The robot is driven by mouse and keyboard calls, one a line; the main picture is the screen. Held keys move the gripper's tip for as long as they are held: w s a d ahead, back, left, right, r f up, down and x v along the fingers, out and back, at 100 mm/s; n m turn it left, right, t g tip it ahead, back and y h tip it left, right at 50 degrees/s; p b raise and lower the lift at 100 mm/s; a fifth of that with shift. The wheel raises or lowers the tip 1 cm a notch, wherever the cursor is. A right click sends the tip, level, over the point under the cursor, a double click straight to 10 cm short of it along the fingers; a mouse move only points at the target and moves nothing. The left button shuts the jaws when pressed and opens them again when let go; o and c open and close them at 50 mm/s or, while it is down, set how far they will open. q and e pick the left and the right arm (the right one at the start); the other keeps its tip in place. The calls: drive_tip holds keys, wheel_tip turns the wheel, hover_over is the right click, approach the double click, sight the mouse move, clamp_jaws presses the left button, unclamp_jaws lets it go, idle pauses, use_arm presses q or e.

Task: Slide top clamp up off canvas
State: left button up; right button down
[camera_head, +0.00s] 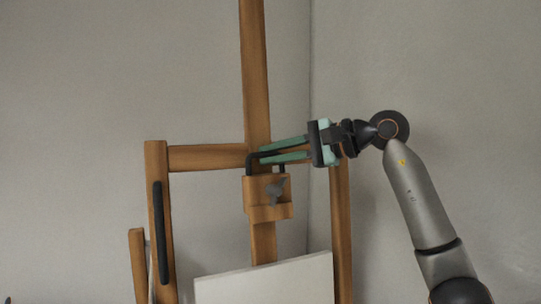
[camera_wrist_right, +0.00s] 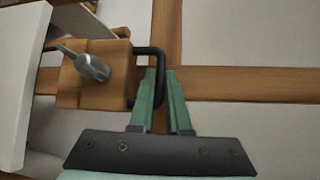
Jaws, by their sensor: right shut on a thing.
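The top clamp (camera_head: 258,192) is a wooden block with a grey wing knob (camera_head: 275,191) and a black bar handle (camera_head: 250,161) on top. It sits on the easel's upright mast (camera_head: 255,75), apart from and above the white canvas (camera_head: 270,283). My right gripper (camera_head: 262,154) reaches in from the right and is shut on the handle. In the right wrist view the green fingers (camera_wrist_right: 160,88) close around the black handle (camera_wrist_right: 152,50) beside the clamp block (camera_wrist_right: 95,88); the canvas edge (camera_wrist_right: 18,75) is at left. My left gripper is not in view.
The wooden easel frame has a crossbar (camera_head: 205,157) behind the clamp and side posts (camera_head: 157,220). A black handle (camera_head: 163,232) is on the left post. The mast above the clamp is bare. Grey walls stand behind.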

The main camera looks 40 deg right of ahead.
drive_tip(key=c, duration=1.2)
unclamp_jaws()
drive_tip(key=shift+d, duration=0.1)
drive_tip(key=shift+o, duration=0.2)
drive_tip(key=shift+s+d, duration=0.25)
drive_tip(key=shift+s, duration=0.25)
drive_tip(key=b+v, duration=0.1)
drive_tip(key=v, duration=1)
drive_tip(key=shift+s+r, duration=0.15)
drive_tip(key=shift+s, duration=0.05)
drive_tip(key=shift+d, duration=0.1)
